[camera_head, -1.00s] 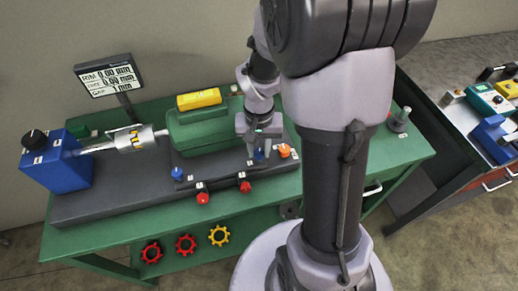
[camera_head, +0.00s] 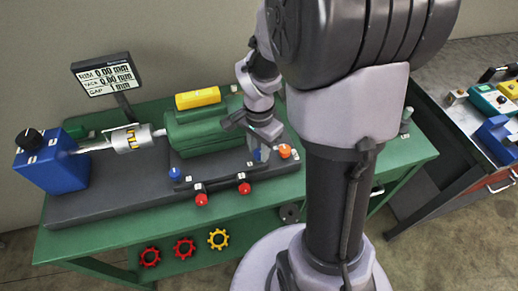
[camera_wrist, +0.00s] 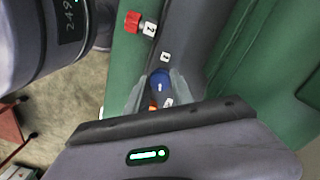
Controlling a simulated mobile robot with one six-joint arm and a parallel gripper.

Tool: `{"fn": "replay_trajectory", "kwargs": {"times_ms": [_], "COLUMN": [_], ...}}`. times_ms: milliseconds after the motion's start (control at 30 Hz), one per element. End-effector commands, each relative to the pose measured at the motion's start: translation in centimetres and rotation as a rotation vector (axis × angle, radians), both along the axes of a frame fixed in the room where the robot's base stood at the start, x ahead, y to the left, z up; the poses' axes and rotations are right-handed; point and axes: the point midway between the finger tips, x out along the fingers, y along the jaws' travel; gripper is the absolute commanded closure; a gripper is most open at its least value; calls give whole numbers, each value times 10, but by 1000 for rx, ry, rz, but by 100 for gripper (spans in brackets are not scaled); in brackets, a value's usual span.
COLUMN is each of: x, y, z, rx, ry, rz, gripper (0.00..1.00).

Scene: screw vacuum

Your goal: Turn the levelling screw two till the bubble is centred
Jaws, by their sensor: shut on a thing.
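My gripper (camera_wrist: 158,92) is shut on a blue screw knob (camera_wrist: 160,80) on the dark base plate; its fingers sit on either side of the knob. In the head view my gripper (camera_head: 261,153) points down at the right part of the base, beside the green machine body (camera_head: 205,130). Another blue knob (camera_head: 175,173) stands at the machine's left front corner. A yellow block (camera_head: 198,97) lies on top of the machine; I cannot make out a bubble in it. The number tags by the held knob are too small to read surely.
An orange knob (camera_head: 285,150) stands close to the right of my gripper. Red knobs (camera_head: 201,199) and (camera_head: 244,188) stick out at the base's front edge. A blue box (camera_head: 50,165) with a shaft is at left. A display (camera_head: 106,76) reads RIM 0.00 mm and GAP 1 mm.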

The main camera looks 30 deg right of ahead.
Motion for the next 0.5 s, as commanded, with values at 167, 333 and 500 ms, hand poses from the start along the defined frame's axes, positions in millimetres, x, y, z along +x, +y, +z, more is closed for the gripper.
{"fn": "replay_trajectory", "kwargs": {"times_ms": [167, 333, 500], "x": [0, 0, 0], "y": [0, 0, 0], "z": [0, 0, 0], "rx": [-1, 0, 0], "ry": [-1, -1, -1], "rz": [-32, -42, -42], "gripper": [100, 100, 100]}}
